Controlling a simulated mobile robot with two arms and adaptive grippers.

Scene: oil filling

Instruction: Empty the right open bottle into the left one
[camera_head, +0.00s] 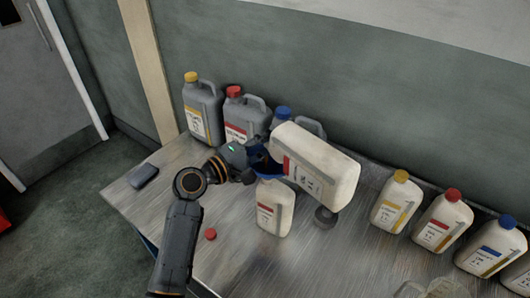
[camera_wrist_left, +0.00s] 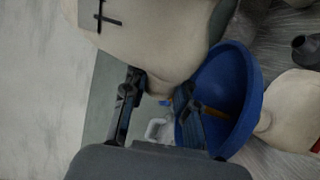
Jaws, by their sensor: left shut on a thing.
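My left gripper (camera_head: 258,163) is shut on the neck of a large white bottle (camera_head: 325,170) with a red label. The bottle is held tipped on its side, mouth end to the left, above a blue funnel (camera_head: 263,163). The funnel sits on an upright white bottle (camera_head: 275,207) on the table. In the left wrist view, the gripper fingers (camera_wrist_left: 155,92) straddle the neck of the tilted bottle (camera_wrist_left: 150,35). The wide funnel (camera_wrist_left: 240,80) is beside them, with a brown streak inside. The bottle's mouth is hidden. My right gripper is not in view.
Grey jugs with yellow (camera_head: 203,110), red (camera_head: 245,118) and blue (camera_head: 283,117) caps stand behind. White bottles, including a yellow-capped one (camera_head: 397,203), line the right. A red cap (camera_head: 210,234), a dark object (camera_head: 325,217) and a dark flat item (camera_head: 143,176) lie on the table.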

